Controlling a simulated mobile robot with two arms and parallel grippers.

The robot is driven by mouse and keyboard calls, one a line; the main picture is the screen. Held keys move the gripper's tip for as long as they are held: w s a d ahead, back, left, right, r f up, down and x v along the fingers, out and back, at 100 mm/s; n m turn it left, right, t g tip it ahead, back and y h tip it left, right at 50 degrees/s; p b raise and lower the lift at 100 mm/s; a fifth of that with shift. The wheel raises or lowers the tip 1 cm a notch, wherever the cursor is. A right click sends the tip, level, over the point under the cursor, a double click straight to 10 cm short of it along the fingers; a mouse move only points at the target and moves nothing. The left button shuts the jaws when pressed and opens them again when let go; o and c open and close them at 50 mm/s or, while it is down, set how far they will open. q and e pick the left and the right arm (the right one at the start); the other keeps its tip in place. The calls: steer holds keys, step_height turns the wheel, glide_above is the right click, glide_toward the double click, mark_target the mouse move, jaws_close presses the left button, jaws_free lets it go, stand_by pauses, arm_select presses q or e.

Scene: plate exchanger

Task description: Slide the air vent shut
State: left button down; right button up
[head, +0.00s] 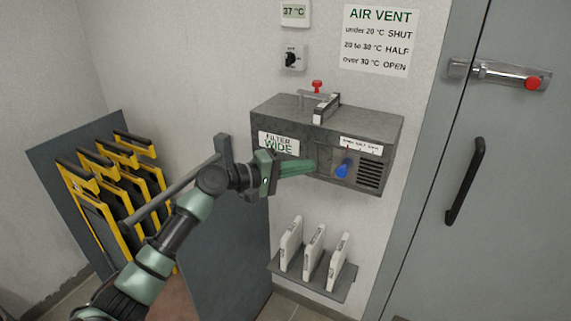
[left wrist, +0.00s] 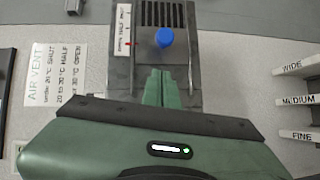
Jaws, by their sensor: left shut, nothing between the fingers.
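The air vent is a slotted grille (head: 370,173) on the right part of the front of a grey wall box (head: 385,130). A blue knob (head: 344,168) sits just left of the slots, below a small white label (head: 361,146) with a red pointer. In the left wrist view the blue knob (left wrist: 166,38) stands beyond my fingertips. My left gripper (head: 312,166) is shut and empty, left of the knob, with a small gap between; its green fingers (left wrist: 159,88) point toward the knob. My right gripper is not in view.
A sign (head: 380,40) reads under 20 SHUT, 20 to 30 HALF, over 30 OPEN; the display (head: 295,12) shows 37 °C. Three white filters (head: 313,250) stand on a shelf below. A handle with red button (head: 532,83) is on the right door. Yellow-black frames (head: 115,185) stand left.

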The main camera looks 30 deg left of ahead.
mark_target(343, 170)
arm_select(q)
steer(key=d, duration=0.1)
steer(key=w+d+p, duration=0.1)
steer(key=d, duration=0.1)
steer(key=d+p, duration=0.1)
steer(key=shift+w+d+f, duration=0.3)
steer(key=shift+d+f, duration=0.1)
steer(key=d+p, duration=0.1)
steer(key=d, duration=0.2)
steer(key=d+p, duration=0.2)
steer(key=d, duration=0.1)
steer(key=shift+s+d, duration=0.2)
steer(key=shift+d, duration=0.2)
